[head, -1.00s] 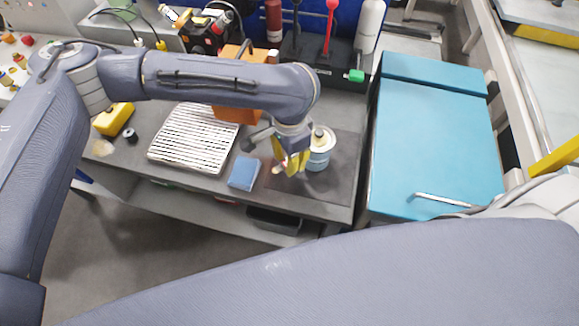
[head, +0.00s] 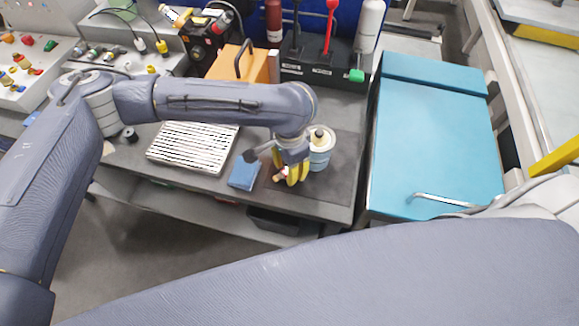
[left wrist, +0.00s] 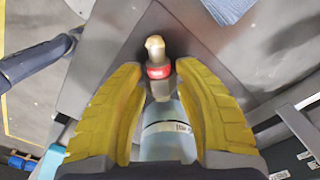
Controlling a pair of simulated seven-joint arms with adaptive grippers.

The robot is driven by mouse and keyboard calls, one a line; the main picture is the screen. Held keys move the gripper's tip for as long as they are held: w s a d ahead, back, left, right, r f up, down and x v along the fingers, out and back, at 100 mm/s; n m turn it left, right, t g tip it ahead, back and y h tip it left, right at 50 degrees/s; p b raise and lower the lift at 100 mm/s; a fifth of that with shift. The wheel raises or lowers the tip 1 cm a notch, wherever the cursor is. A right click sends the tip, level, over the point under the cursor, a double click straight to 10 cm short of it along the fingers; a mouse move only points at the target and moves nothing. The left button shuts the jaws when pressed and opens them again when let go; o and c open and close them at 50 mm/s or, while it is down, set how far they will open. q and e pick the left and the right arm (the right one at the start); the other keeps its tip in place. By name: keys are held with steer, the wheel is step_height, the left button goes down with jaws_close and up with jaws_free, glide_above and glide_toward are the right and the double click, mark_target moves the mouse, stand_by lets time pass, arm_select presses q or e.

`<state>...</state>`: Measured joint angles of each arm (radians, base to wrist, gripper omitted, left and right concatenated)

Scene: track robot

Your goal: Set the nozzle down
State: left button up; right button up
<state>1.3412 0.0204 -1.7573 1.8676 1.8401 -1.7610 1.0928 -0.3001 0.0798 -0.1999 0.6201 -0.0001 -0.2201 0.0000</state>
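The nozzle (left wrist: 158,62), with a brass tip, a red ring and a steel body, shows between the fingertips of my left gripper (left wrist: 159,72) in the left wrist view. The yellow fingers stand apart, with a gap on each side of the nozzle. In the head view my left gripper (head: 292,178) is low over the dark mat (head: 335,180) near the bench's front edge. Only a small pinkish bit of the nozzle (head: 279,174) shows there. Whether it stands or lies is unclear. My right gripper is out of view.
A pale blue can (head: 320,150) stands close to the right of my left gripper. A blue pad (head: 244,172) lies to its left, with a ribbed metal tray (head: 193,147) beyond. An orange box (head: 240,66) stands behind. The mat's right part is clear.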

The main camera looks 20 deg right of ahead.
arm_select(q)
steer(key=o, duration=0.3)
steer(key=shift+o, duration=0.2)
steer(key=shift+r, duration=0.1)
step_height(320, 180, up, 12)
stand_by(0.5)
